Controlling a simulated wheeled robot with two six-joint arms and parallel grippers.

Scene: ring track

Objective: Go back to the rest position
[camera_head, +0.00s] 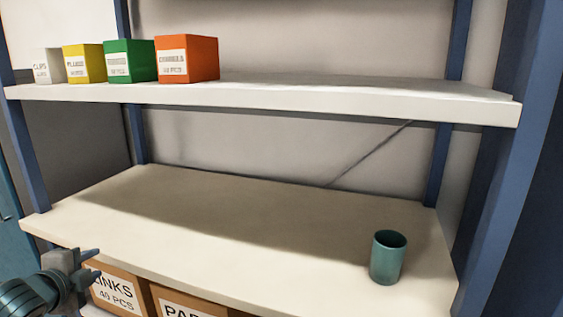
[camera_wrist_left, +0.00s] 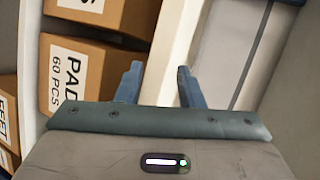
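My left gripper (camera_head: 92,266) is at the lower left of the head view, in front of the shelving unit and below the front edge of the middle shelf. In the left wrist view its two blue fingers (camera_wrist_left: 160,88) stand apart with nothing between them. It is open and empty. My right gripper is in neither view.
A teal cup (camera_head: 388,257) stands upright on the middle shelf (camera_head: 250,215) at the right. White, yellow, green and orange boxes (camera_head: 187,58) line the upper shelf's left. Cardboard boxes (camera_head: 118,290) sit below, also in the left wrist view (camera_wrist_left: 85,80). Blue posts (camera_head: 505,170) frame the shelves.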

